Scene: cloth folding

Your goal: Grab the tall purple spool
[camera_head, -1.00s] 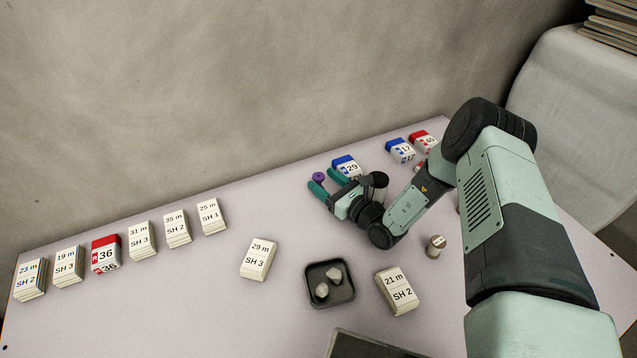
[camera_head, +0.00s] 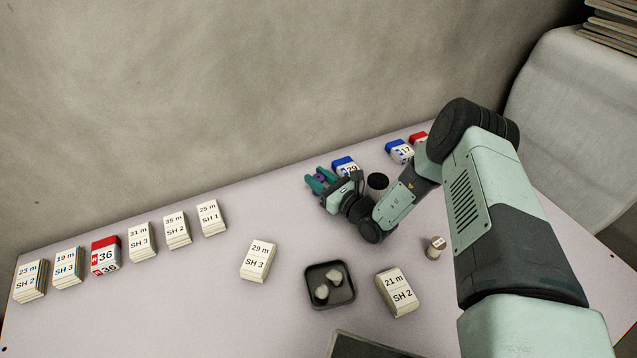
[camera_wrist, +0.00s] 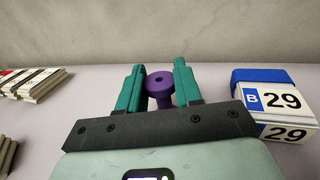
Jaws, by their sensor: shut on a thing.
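The purple spool (camera_wrist: 160,86) stands upright on the table between the two teal fingers of my gripper (camera_wrist: 159,90) in the wrist view. Its round top with a centre hole shows above the fingers' lower part. My gripper is shut on the spool. In the head view my gripper (camera_head: 320,180) is at the far side of the table, and only a small bit of the spool (camera_head: 320,177) shows between the fingers.
A blue-topped block marked 29 (camera_wrist: 270,100) stands close to the right of my gripper. Stacks of white cards (camera_wrist: 35,84) lie to the left. A black tray (camera_head: 311,298) with two pale lumps is nearer the front. The table's middle left is mostly clear.

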